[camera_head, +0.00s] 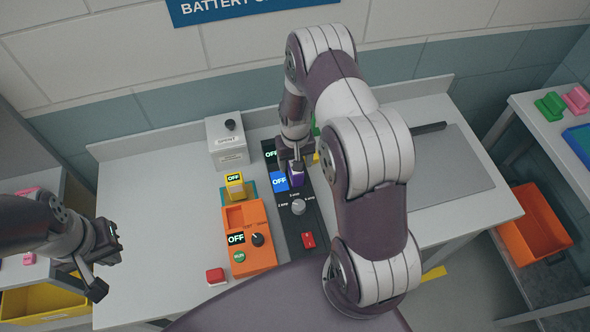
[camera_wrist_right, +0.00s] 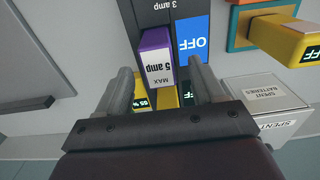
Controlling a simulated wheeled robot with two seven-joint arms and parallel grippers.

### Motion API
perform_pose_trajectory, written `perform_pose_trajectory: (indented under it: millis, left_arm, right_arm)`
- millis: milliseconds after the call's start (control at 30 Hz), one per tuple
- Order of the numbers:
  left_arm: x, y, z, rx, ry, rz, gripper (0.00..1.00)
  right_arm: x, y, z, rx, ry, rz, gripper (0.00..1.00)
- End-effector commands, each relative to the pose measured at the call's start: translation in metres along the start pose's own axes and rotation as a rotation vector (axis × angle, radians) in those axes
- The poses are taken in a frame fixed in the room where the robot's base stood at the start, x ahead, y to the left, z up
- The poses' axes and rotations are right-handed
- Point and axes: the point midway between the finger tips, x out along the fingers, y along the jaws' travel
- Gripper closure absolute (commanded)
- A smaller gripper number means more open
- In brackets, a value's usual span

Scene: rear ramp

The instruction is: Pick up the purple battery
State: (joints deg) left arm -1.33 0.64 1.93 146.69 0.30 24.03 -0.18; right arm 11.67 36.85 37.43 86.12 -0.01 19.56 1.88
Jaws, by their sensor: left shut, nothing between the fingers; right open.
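The purple battery (camera_head: 297,180) stands in the dark charger strip (camera_head: 301,226), partly hidden by my right gripper in the head view. In the right wrist view the purple battery (camera_wrist_right: 154,60) carries a white label reading "5 amp MAX". My right gripper (camera_head: 294,163) is open above it. In the wrist view its fingers (camera_wrist_right: 161,76) appear on either side of the purple battery; I cannot tell whether they touch it. My left gripper (camera_head: 98,272) is shut and empty, out by the left edge of the table.
A blue block (camera_head: 280,182) with an OFF display sits close beside the purple battery. An orange device (camera_head: 250,258), a yellow block (camera_head: 235,182) and a grey spent-battery box (camera_head: 230,149) stand to its left. My right arm hides part of the table's right side.

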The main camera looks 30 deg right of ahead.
Motion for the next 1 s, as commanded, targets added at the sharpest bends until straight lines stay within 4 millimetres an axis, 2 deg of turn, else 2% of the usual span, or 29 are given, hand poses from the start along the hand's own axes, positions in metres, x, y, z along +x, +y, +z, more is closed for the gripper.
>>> perform_pose_trajectory:
  millis: [33,100,233,333,500,667,700,733,1000]
  left_arm:
    - [-0.011,0.0,-0.001,0.0,0.0,0.0,1.0]
    - [-0.021,0.0,-0.003,0.0,0.001,0.0,1.0]
    - [-0.025,0.0,-0.003,0.0,0.001,0.0,1.0]
    - [-0.025,0.0,-0.003,0.0,0.001,0.0,1.0]
    - [-0.024,0.0,-0.003,0.0,0.001,0.0,1.0]
    - [-0.024,0.0,-0.003,0.0,0.001,0.0,1.0]
    - [-0.024,0.0,-0.003,0.0,0.001,0.0,1.0]
    - [-0.024,0.0,-0.003,0.0,0.001,0.0,1.0]
    - [-0.022,0.0,-0.003,0.0,0.001,0.0,1.0]
  right_arm:
    - [0.004,0.0,0.002,0.0,-0.007,0.0,0.32]
    - [0.016,0.0,0.002,0.0,-0.006,0.0,0.32]
    - [0.039,0.0,0.001,0.0,-0.003,0.0,0.32]
    - [0.046,0.0,0.001,-0.001,-0.001,0.0,0.32]
    - [0.047,0.0,0.001,-0.001,0.0,0.0,0.32]
    - [0.047,0.0,0.001,-0.001,0.0,0.0,0.84]
    - [0.046,0.0,0.001,-0.001,0.0,0.0,0.97]
    - [0.046,0.0,0.001,-0.001,0.0,0.0,1.0]
    - [0.044,0.0,0.0,-0.001,0.001,0.0,1.0]
